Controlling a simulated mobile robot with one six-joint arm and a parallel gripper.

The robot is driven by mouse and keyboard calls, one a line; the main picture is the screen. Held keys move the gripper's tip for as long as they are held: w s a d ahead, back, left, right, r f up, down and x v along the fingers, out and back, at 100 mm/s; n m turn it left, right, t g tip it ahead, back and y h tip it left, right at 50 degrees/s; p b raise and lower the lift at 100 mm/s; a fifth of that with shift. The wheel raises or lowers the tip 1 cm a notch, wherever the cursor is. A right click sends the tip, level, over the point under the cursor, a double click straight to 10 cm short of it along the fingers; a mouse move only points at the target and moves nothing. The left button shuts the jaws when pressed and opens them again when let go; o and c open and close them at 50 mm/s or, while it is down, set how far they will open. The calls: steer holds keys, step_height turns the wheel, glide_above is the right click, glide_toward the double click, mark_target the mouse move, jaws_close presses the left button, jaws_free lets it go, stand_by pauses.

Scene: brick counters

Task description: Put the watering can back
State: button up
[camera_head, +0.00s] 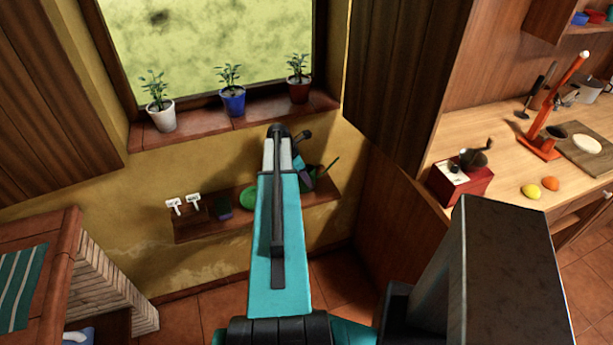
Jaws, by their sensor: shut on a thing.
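My teal arm runs up the middle of the picture and covers part of the wall shelf. My gripper (307,178) is mostly hidden behind it, at the shelf's right part, and its fingers do not show clearly. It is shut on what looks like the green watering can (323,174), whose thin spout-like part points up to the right. Most of the can is hidden, and I cannot tell whether it touches the shelf. A bright green piece (248,198) shows left of my arm; I cannot tell whether it belongs to the can.
The brown shelf (203,232) also carries two white-topped tools (184,205) and a dark pot (222,207). Above it, potted plants (232,101) stand on the windowsill (190,131). A wooden cabinet (395,85) and a counter (505,185) with a red grinder (460,181) are at the right.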

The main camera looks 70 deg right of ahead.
steer(key=o, duration=1.5)
steer(key=shift+f, duration=0.1)
steer(key=shift+b+v, duration=1.85)
steer(key=shift+v, duration=4.25)
